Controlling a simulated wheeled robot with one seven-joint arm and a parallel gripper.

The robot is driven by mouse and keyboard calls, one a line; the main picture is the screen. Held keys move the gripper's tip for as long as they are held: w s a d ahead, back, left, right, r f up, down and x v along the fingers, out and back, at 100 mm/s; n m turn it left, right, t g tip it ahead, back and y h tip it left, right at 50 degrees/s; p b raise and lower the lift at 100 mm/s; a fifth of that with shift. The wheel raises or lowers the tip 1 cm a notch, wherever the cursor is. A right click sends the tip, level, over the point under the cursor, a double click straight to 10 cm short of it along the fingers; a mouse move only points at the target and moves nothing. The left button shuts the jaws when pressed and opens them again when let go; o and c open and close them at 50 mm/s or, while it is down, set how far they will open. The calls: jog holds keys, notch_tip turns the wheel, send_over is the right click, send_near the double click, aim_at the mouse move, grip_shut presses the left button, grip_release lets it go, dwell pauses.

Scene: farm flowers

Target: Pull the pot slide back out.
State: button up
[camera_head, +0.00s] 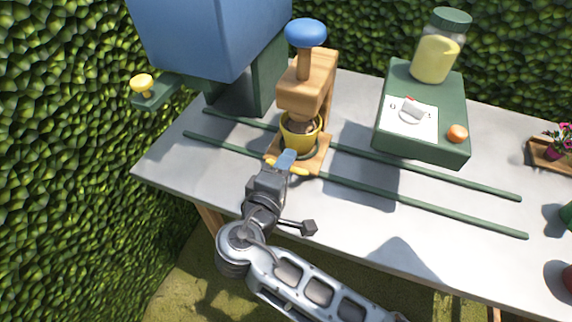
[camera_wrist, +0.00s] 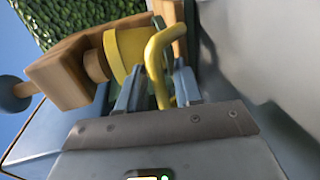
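The pot slide (camera_head: 318,163) is a small wooden plate on the green rails, with a yellow pot (camera_head: 299,134) on it. The pot sits below the wooden press (camera_head: 308,88) with its blue knob. The slide's yellow handle (camera_head: 300,171) is at its front edge. In the wrist view, the handle (camera_wrist: 157,65) is a bent yellow bar between the two blue-grey fingers of my gripper (camera_wrist: 158,92). The fingers look apart, with gaps beside the bar. In the head view, my gripper (camera_head: 287,160) covers the middle of the handle.
Two green rails (camera_head: 430,204) run along the grey table. A green stand (camera_head: 424,148) with a jar (camera_head: 437,52) stands right. A flower tray (camera_head: 550,155) is at the far right.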

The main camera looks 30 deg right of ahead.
jog(key=shift+c, duration=0.4)
grip_shut()
